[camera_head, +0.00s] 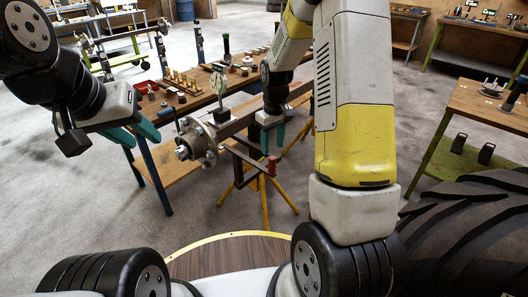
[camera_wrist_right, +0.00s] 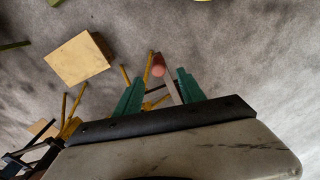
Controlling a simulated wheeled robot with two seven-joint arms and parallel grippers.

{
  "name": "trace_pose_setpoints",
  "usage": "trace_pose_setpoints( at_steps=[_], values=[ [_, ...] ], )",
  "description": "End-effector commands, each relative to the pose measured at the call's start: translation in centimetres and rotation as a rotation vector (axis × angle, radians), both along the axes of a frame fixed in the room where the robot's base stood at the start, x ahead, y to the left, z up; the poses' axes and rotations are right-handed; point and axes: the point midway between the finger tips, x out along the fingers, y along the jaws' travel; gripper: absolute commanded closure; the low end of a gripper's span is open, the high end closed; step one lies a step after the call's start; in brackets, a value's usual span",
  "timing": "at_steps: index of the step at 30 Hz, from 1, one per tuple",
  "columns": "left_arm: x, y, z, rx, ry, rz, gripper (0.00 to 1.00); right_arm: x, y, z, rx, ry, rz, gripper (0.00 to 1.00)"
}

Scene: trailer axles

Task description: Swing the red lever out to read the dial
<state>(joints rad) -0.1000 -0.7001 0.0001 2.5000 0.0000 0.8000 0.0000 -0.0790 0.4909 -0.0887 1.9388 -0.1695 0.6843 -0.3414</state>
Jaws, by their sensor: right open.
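The red lever (camera_head: 271,164) stands upright by the stand below the axle beam, in front of the bench. In the right wrist view a red rounded tip (camera_wrist_right: 158,71) on a pale strip shows between the fingers; I cannot tell whether they touch it. My right gripper (camera_head: 272,141) is open, pointing down just above the lever. It also shows in the wrist view (camera_wrist_right: 159,90). My left gripper (camera_head: 146,136) is open and empty, left of the hub.
The axle beam (camera_head: 235,126) runs from the hub toward the right gripper. Yellow stand legs (camera_head: 264,204) spread on the floor below. A wooden bench (camera_head: 172,105) with small parts lies behind. A large black tyre (camera_head: 470,230) stands at the right. Another bench (camera_head: 485,105) is beyond it.

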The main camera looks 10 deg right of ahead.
Motion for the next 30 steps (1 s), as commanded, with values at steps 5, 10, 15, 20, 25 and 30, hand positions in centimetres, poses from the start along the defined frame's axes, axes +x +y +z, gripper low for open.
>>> trace_pose_setpoints(
  at_steps=[5,10,15,20,25,30],
  values=[
    [0.0,0.0,0.0,0.000,0.000,0.000,0.64,0.6,-0.1,-2.9,-0.015,0.034,0.032,0.53],
    [0.0,0.0,0.0,0.000,0.000,0.000,0.64,0.6,-0.1,-5.0,-0.017,0.039,0.035,0.53],
    [0.0,0.0,0.0,0.000,0.000,0.000,0.64,0.6,-0.2,-7.8,-0.017,0.039,0.034,0.53],
    [0.0,0.0,0.0,0.000,0.000,0.000,0.64,0.6,-0.2,-9.8,-0.017,0.035,0.033,0.53],
    [0.0,0.0,0.0,0.000,0.000,0.000,0.64,0.6,-0.2,-10.7,-0.017,0.034,0.033,0.53],
    [0.0,0.0,0.0,0.000,0.000,0.000,0.64,0.7,-0.2,-10.7,-0.016,0.034,0.033,0.53]
  ],
)
